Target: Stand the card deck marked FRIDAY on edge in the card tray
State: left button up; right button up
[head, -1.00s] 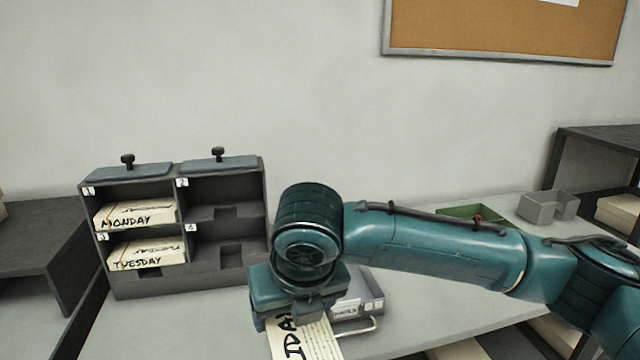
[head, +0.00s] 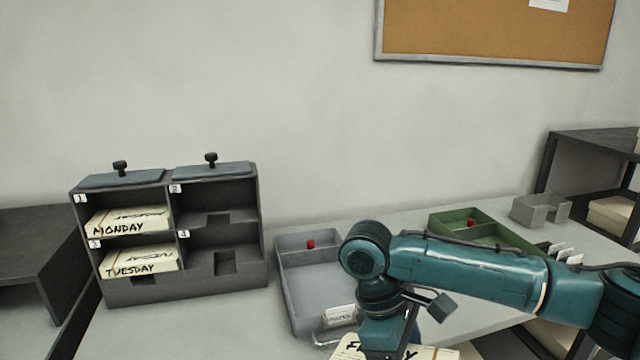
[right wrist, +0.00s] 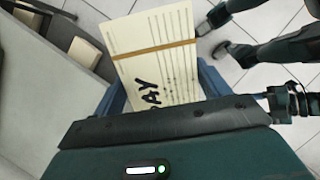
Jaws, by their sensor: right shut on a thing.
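The cream card deck marked FRIDAY (head: 350,350) is at the bottom edge of the head view, partly cut off, its marking partly hidden. My right gripper (head: 392,340) is shut on it. In the right wrist view the deck (right wrist: 150,35) sticks out from between the blue fingers of my right gripper (right wrist: 160,92), a brown band around it and "AY" readable. A grey tray (head: 285,285) with a front label, wire handle and red piece stands on the table behind the deck, partly hidden by my arm. Its label is unreadable. My left gripper is not identifiable.
A dark rack (head: 190,287) at left holds a MONDAY deck (head: 128,222) and a TUESDAY deck (head: 138,262); its right compartments are empty. A green tray (head: 500,226) with a red piece, white upright cards (head: 565,252) and a grey holder (head: 540,209) stand at right.

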jog(key=s+d+m+y, duration=0.1)
jog(key=d+m, duration=0.1)
jog(key=m, duration=0.1)
jog(key=d+f+m+g+y, duration=0.1)
jog(key=d+m, duration=0.1)
jog(key=m, duration=0.2)
jog(key=s+d+f+m+g+y, duration=0.1)
jog(key=d+m, duration=0.1)
jog(key=m, duration=0.1)
jog(key=shift+s+d+m, duration=0.2)
jog(key=shift+s+m, duration=0.15)
jog(key=shift+m, duration=0.05)
jog(key=shift+s+d+f+m+y, duration=0.1)
jog(key=shift+d+m+y, duration=0.15)
jog(key=shift+m, duration=0.15)
jog(key=shift+s+d+m+y, duration=0.1)
jog(key=shift+m+y, duration=0.15)
jog(key=shift+m, duration=0.15)
